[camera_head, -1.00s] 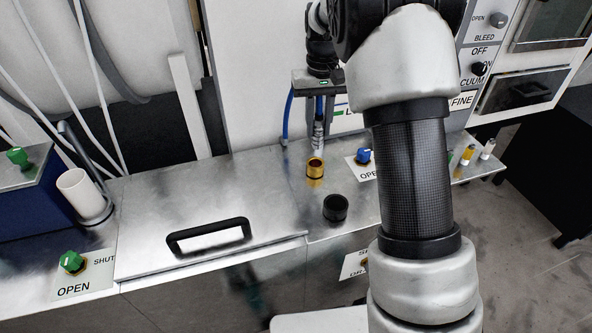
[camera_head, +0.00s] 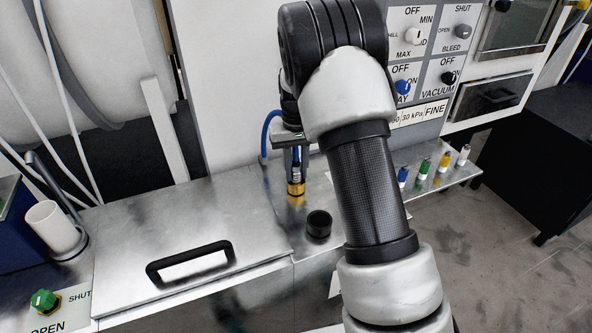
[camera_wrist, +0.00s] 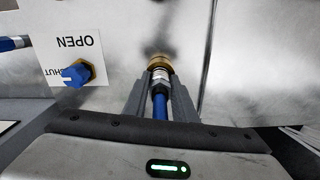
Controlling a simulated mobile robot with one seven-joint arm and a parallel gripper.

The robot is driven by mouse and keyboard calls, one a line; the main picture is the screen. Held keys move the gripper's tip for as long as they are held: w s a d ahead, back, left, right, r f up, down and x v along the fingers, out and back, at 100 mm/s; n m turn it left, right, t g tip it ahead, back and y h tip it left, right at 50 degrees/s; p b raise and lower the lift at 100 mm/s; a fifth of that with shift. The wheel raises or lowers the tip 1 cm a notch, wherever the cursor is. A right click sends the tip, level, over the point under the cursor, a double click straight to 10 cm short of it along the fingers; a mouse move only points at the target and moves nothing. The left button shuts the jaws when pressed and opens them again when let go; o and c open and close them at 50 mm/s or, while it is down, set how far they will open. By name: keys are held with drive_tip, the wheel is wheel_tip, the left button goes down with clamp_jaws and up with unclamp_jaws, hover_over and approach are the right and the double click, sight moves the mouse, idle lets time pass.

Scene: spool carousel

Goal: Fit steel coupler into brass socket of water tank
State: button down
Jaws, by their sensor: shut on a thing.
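The steel coupler (camera_wrist: 159,76) sits on the end of a blue hose and is held between the fingers of my gripper (camera_wrist: 162,90), which is shut on it. The brass socket (camera_head: 296,188) stands up from the steel top. In the head view the coupler (camera_head: 295,176) is upright right above the socket, its lower end at the socket's mouth. In the wrist view the brass socket (camera_wrist: 160,62) shows just beyond the coupler's tip, lined up with it. The two look in contact, but I cannot tell how deep the coupler sits.
A black round cup (camera_head: 319,224) stands just in front of the socket. A lid with a black handle (camera_head: 190,262) lies to the left. A blue valve knob (camera_wrist: 76,74) with an OPEN/SHUT label is beside the socket. Several coloured plugs (camera_head: 424,168) stand on the right shelf.

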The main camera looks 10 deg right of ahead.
drive_tip(key=shift+f, duration=0.35)
drive_tip(key=shift+s+f+b, duration=0.15)
drive_tip(key=shift+f+b, duration=0.05)
drive_tip(key=shift+b, duration=0.15)
